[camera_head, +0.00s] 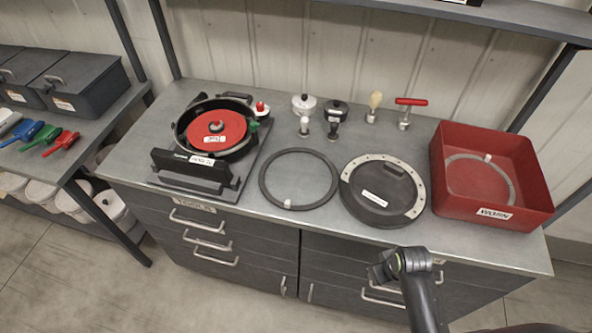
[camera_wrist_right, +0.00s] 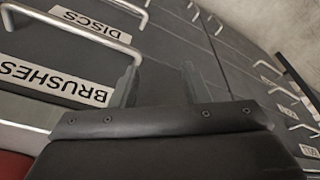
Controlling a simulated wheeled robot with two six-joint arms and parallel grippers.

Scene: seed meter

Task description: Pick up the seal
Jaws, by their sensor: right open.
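A dark grey ring-shaped seal (camera_head: 264,198) with a small white tag lies flat on the middle of the worktop. A second, lighter ring (camera_head: 452,180) with a white tag rests inside the red bin marked WORN (camera_head: 540,212). My right gripper (camera_head: 378,271) is in front of the bench's front edge, below and right of the seal on the worktop, and touches nothing that I can see. In the right wrist view its two fingers (camera_wrist_right: 161,82) stand apart with nothing between them. My left gripper is not in view.
A seed meter housing with a red disc (camera_head: 217,128) stands left of the seal. A round black cover (camera_head: 382,192) lies close on its right. Knobs, brushes and a red T-handle (camera_head: 411,102) stand behind. Drawers with handles (camera_head: 207,243) line the bench front.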

